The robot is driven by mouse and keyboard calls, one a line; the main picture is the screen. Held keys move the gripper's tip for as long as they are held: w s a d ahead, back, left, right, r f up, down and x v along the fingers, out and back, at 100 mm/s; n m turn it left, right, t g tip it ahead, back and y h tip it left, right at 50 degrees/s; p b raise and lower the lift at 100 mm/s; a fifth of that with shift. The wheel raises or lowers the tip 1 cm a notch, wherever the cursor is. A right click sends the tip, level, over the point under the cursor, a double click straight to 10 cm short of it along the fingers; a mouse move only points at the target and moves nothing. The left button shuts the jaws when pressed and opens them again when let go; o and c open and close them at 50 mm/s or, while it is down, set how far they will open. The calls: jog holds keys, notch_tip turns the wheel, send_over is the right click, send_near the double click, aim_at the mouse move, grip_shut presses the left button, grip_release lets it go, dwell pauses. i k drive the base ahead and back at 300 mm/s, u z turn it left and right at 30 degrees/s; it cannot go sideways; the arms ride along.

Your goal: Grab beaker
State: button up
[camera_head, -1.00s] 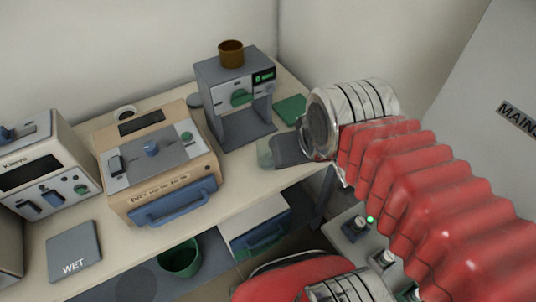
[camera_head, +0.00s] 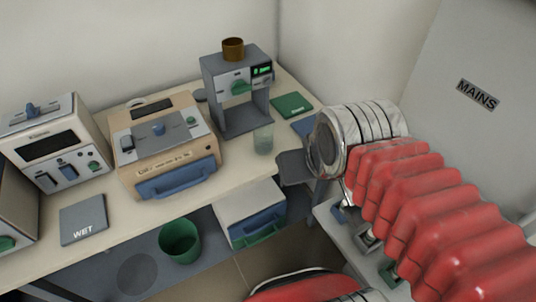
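A clear, faintly greenish beaker (camera_head: 263,139) stands upright on the bench, in front of the grey coffee-machine-like device. My gripper (camera_head: 292,168) shows as a dark grey part at the end of my red-sleeved arm, to the right of and nearer than the beaker. It appears apart from the beaker, near the bench's front edge. The silver wrist hides part of it, and its finger opening cannot be made out.
The grey device (camera_head: 237,95) with a brown cup (camera_head: 233,48) on top stands behind the beaker. A green pad (camera_head: 292,105) lies right of it. A beige furnace (camera_head: 165,150) stands left, and a WET pad (camera_head: 83,219) lies at the front left. A green bin (camera_head: 180,241) is below.

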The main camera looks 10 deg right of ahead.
aim_at(263, 133)
jog(key=z, duration=0.05)
jog(key=k, duration=0.6)
jog(key=u, duration=1.6)
jog(key=i, duration=1)
jog(key=z, duration=0.6)
